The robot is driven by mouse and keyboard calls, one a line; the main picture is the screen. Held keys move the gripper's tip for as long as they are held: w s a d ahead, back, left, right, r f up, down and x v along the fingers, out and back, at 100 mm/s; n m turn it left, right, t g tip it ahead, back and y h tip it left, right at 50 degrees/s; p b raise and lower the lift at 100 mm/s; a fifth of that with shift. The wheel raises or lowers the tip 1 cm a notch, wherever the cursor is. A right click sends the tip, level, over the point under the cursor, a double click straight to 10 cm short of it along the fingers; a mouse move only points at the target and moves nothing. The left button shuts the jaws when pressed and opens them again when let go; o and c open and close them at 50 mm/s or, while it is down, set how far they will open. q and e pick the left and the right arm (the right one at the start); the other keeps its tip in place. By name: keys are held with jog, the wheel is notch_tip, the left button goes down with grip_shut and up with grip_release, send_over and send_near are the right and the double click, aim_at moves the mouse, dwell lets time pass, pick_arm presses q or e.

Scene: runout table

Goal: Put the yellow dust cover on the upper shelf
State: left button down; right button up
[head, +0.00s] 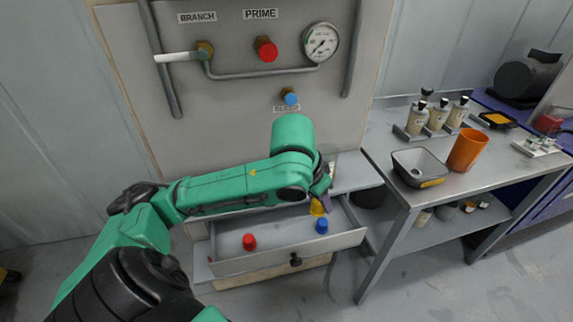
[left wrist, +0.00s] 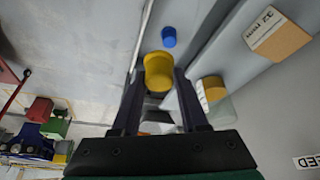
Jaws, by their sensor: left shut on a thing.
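The yellow dust cover (head: 317,207) is a small yellow cap, partly hidden by my gripper in the head view. My left gripper (head: 322,202) is shut on it above the right part of the open drawer (head: 285,241). In the left wrist view the yellow dust cover (left wrist: 158,72) sits between the two dark fingers (left wrist: 158,90). A blue cap (head: 321,226) and a red cap (head: 249,242) are in the drawer, the blue one close to the gripper. I cannot tell for sure which surface is the upper shelf. My right gripper is not in view.
A steel table (head: 400,200) at the right holds a grey bin (head: 420,167), an orange cup (head: 467,150) and several bottles. Its lower shelf (head: 440,229) holds small containers. A panel with a gauge (head: 321,42) and red knob (head: 266,49) stands behind the drawer.

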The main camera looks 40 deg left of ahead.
pick_arm(q)
jog(key=w+a+p, duration=0.5)
jog(key=w+a, duration=0.5)
jog(key=a, duration=0.5)
notch_tip(320, 180, down, 6)
jog(key=shift+w+f+p, duration=0.15)
jog(key=shift+f+p, duration=0.05)
jog(key=shift+p, duration=0.35)
jog(key=shift+w+a+f+p, duration=0.15)
jog(key=shift+a+f+p, duration=0.1)
jog(key=shift+p, duration=0.1)
jog(key=shift+f, duration=0.25)
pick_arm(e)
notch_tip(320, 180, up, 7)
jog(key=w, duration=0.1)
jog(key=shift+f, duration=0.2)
pick_arm(q)
jog(key=shift+c, duration=2.2)
grip_release()
